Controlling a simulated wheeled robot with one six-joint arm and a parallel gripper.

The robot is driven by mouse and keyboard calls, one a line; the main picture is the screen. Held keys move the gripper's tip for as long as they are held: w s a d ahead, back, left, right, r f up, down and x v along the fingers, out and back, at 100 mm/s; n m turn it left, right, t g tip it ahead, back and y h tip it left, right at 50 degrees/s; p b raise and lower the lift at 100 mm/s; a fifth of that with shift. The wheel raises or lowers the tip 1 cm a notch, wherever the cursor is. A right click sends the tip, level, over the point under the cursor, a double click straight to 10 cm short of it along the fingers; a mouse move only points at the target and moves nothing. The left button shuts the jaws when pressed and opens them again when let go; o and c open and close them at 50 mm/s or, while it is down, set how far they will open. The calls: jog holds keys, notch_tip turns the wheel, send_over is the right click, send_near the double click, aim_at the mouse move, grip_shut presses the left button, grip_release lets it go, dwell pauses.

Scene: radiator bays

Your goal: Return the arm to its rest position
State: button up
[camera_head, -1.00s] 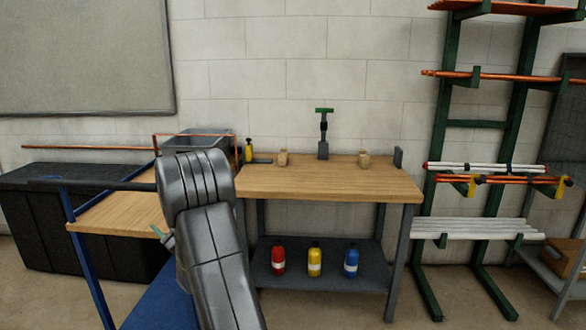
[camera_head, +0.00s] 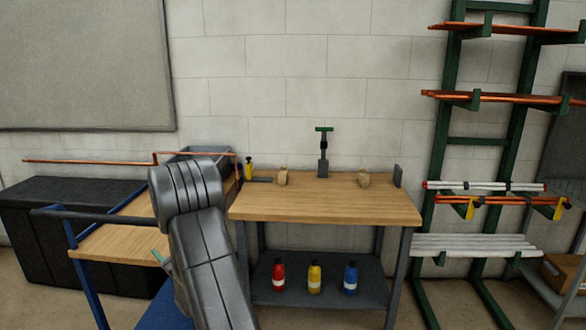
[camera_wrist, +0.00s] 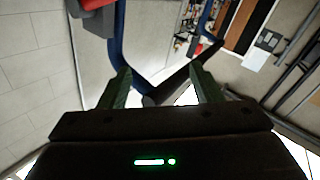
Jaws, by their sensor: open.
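My gripper (camera_wrist: 160,90) shows in the wrist view with its two green fingers apart and nothing between them. Beyond the fingers the view shows a blue frame tube (camera_wrist: 120,40), a dark bar and a tilted stretch of the room. In the head view my grey arm rises at the lower left and bends over in front of a blue cart (camera_head: 100,240) with a wooden top. The gripper itself is mostly hidden there; only a small green bit shows beside the arm.
A wooden workbench (camera_head: 330,205) holds a green-topped tool (camera_head: 323,150) and two wooden blocks. Red (camera_head: 278,275), yellow (camera_head: 314,277) and blue (camera_head: 350,277) bottles stand on its lower shelf. A bent copper pipe (camera_head: 90,162) lies over the cart. A green pipe rack (camera_head: 440,150) stands right.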

jog(key=shift+w+r+p, duration=0.1)
jog(key=shift+r+p, duration=0.15)
jog(key=shift+p, duration=0.3)
